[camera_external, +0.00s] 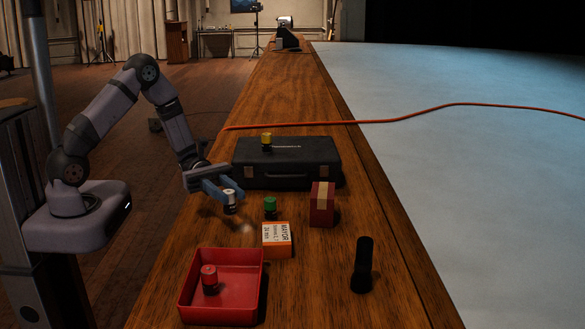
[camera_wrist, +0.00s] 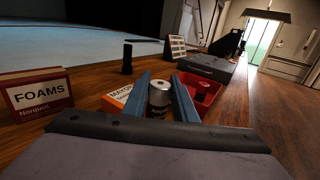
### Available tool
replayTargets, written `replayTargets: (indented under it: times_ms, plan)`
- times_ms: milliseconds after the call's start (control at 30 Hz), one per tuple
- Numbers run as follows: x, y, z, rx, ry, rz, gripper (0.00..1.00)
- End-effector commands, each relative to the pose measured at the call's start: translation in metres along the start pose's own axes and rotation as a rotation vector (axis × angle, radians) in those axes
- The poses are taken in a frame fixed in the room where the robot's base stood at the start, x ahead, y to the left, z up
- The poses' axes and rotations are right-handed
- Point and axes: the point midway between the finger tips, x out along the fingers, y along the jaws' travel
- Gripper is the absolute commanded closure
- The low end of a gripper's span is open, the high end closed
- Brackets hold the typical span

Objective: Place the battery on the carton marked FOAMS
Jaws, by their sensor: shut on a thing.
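The battery (camera_external: 230,204), a short cylinder with a pale silver top and a dark lower part, is between the blue fingers of my gripper (camera_external: 220,192). In the wrist view the battery (camera_wrist: 158,96) stands roughly upright between the fingertips (camera_wrist: 160,90), which are shut on it. Whether its base clears the desk is hard to tell. The carton marked FOAMS (camera_wrist: 38,93) is at the left of the wrist view, apart from my gripper. In the external view this dark red carton (camera_external: 322,204) with a tan band stands to the right of my gripper, its lettering hidden.
A black case (camera_external: 290,177) bears a yellow-topped cylinder (camera_external: 266,141). A red tray (camera_external: 256,290) holds a red-topped cylinder (camera_external: 209,279). A black cylinder (camera_external: 362,265) stands nearer the front.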

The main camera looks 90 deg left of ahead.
Motion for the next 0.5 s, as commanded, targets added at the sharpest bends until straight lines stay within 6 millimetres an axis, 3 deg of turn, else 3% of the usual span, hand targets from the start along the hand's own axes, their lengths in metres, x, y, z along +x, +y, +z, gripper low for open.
replayTargets:
  times_ms: [33,67,233,367,500]
  plan:
    - [0.014,0.006,-0.012,0.011,0.000,-0.040,1.00]
    - [0.022,0.012,-0.011,0.013,0.000,-0.055,1.00]
    - [0.056,0.059,0.004,0.013,-0.002,-0.067,1.00]
    - [0.074,0.108,0.035,0.015,-0.003,-0.004,1.00]
    - [0.076,0.158,0.076,0.012,-0.004,0.107,1.00]
